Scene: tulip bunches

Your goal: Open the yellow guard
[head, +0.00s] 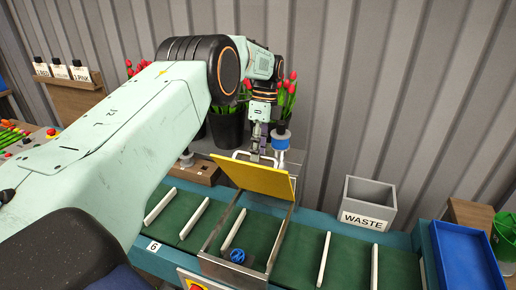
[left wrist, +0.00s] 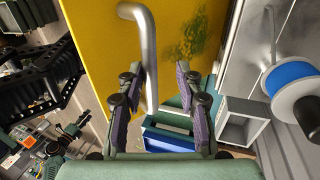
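The yellow guard (head: 255,178) is a flat panel over the metal frame on the green conveyor. It stands tilted up, with the frame's opening showing below it. Its pale bar handle (head: 250,156) is along the far edge. In the left wrist view the yellow guard (left wrist: 95,35) fills the upper left, and its silver handle (left wrist: 148,45) runs down between my fingers. My left gripper (head: 261,143) is at the handle; in the left wrist view its fingers (left wrist: 157,80) are apart, the handle closer to the left finger. Contact is unclear. My right gripper is not in view.
Black vases of red tulips (head: 226,120) stand behind. A grey WASTE bin (head: 368,203) and blue tray (head: 466,257) are at right.

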